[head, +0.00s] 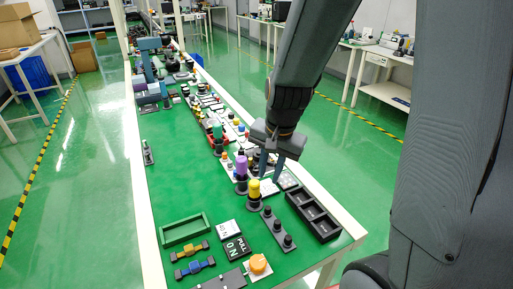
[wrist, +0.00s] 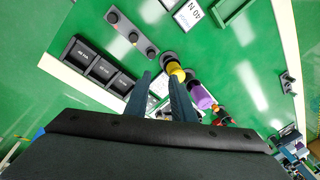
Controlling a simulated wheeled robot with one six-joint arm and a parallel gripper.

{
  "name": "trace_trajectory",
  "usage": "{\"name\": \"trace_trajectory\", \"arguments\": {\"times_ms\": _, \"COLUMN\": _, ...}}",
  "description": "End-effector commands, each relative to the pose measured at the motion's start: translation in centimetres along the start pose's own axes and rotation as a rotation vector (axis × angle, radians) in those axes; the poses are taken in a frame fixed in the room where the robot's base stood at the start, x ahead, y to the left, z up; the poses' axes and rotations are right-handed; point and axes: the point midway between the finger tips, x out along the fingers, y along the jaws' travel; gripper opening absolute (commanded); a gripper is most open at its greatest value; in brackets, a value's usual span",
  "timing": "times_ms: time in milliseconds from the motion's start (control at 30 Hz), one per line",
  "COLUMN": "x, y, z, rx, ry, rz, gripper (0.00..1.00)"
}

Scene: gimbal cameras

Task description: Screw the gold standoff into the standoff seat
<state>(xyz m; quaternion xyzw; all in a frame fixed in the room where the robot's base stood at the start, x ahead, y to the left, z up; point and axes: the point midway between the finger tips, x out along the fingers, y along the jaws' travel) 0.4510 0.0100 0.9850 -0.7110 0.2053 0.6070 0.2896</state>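A yellow cylinder (head: 255,187) stands upright in a dark round base (head: 254,204) on the green bench. It also shows in the wrist view (wrist: 177,72), just past the tip of one finger. I cannot tell for sure whether it is the gold standoff, and I cannot pick out the standoff seat. My gripper (head: 271,174) points down over the bench, right of and behind the yellow cylinder. In the wrist view my gripper (wrist: 160,77) has its two fingers apart, with nothing seen held between them.
A purple cylinder (head: 241,170) stands close behind the yellow one. A black three-compartment tray (head: 325,231) and a dark bar with knobs (head: 268,217) are to the right. A green tray (head: 184,229) lies left. The bench's left strip is mostly clear.

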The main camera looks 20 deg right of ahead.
Motion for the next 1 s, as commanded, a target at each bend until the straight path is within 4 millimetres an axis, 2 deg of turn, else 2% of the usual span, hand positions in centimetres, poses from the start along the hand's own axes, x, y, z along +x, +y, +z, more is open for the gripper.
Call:
{"name": "trace_trajectory", "arguments": {"times_ms": 100, "x": 1.8, "y": -2.6, "z": -3.0, "rx": 0.354, "ry": 0.0, "rz": -0.036, "gripper": 0.23}}
{"name": "trace_trajectory", "arguments": {"times_ms": 300, "x": 4.8, "y": -6.3, "z": -7.8, "rx": 0.964, "ry": -0.016, "rz": -0.1, "gripper": 0.23}}
{"name": "trace_trajectory", "arguments": {"times_ms": 600, "x": 9.5, "y": -10.0, "z": -14.1, "rx": 1.75, "ry": -0.078, "rz": -0.18, "gripper": 0.23}}
{"name": "trace_trajectory", "arguments": {"times_ms": 800, "x": 11.2, "y": -11.0, "z": -16.3, "rx": 2.035, "ry": -0.113, "rz": -0.208, "gripper": 0.23}}
{"name": "trace_trajectory", "arguments": {"times_ms": 1000, "x": 12.6, "y": -11.3, "z": -16.8, "rx": 2.1, "ry": -0.122, "rz": -0.212, "gripper": 0.23}}
